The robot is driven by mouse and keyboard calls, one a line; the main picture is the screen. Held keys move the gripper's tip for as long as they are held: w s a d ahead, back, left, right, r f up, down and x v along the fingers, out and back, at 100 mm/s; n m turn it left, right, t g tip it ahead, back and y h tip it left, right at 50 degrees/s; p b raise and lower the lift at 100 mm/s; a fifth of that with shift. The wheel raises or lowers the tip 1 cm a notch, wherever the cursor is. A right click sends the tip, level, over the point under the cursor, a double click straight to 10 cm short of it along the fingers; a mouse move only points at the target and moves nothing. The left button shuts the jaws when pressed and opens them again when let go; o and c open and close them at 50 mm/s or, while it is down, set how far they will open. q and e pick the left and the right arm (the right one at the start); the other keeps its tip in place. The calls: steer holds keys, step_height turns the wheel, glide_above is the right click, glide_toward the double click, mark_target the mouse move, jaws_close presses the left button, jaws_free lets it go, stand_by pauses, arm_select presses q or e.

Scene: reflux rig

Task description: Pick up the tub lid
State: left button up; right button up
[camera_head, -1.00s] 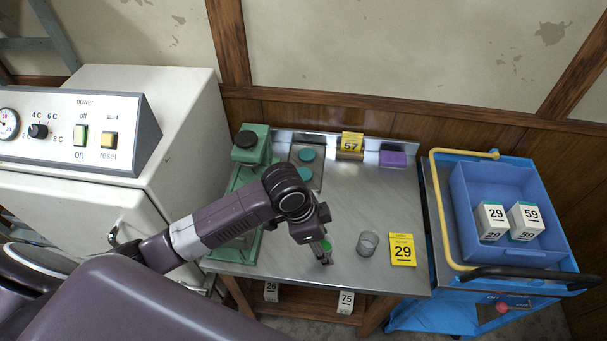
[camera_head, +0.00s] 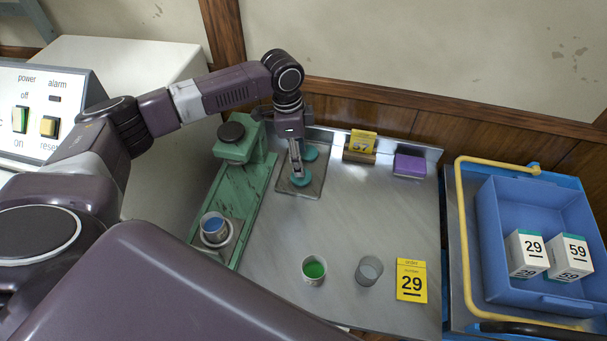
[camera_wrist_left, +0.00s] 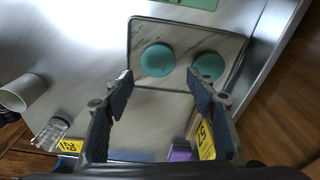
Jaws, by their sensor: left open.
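Two round teal lids lie on a marble-patterned tray (camera_head: 312,187) near the back left of the steel bench. The front lid (camera_head: 290,182) shows in the left wrist view (camera_wrist_left: 158,60), and the back lid (camera_head: 310,152) also shows there (camera_wrist_left: 208,66). My left gripper (camera_head: 297,172) points down over the tray, open and empty. In the left wrist view its fingers (camera_wrist_left: 159,78) are spread, with the front lid ahead of the gap and the back lid beyond the right fingertip. The gripper partly hides the lids in the head view. My right gripper is not in view.
A tub with green contents (camera_head: 314,271), a glass beaker (camera_head: 368,271) and a yellow 29 card (camera_head: 411,281) stand at the front. A green stand (camera_head: 236,185) with a blue-filled tub (camera_head: 214,225) is left. A yellow 57 tag (camera_head: 361,143) and purple block (camera_head: 409,165) are behind.

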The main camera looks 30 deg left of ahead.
mark_target(304, 181)
arm_select(q)
steer(key=f, duration=0.1)
steer(key=f+p, duration=0.1)
steer(key=f, duration=0.1)
steer(key=shift+s+f, duration=0.15)
steer(key=shift+s, duration=0.1)
steer(key=shift+w+d+f+p, duration=0.15)
steer(key=shift+f+p, duration=0.25)
steer(key=shift+f, duration=1.1)
steer(key=c, duration=0.6)
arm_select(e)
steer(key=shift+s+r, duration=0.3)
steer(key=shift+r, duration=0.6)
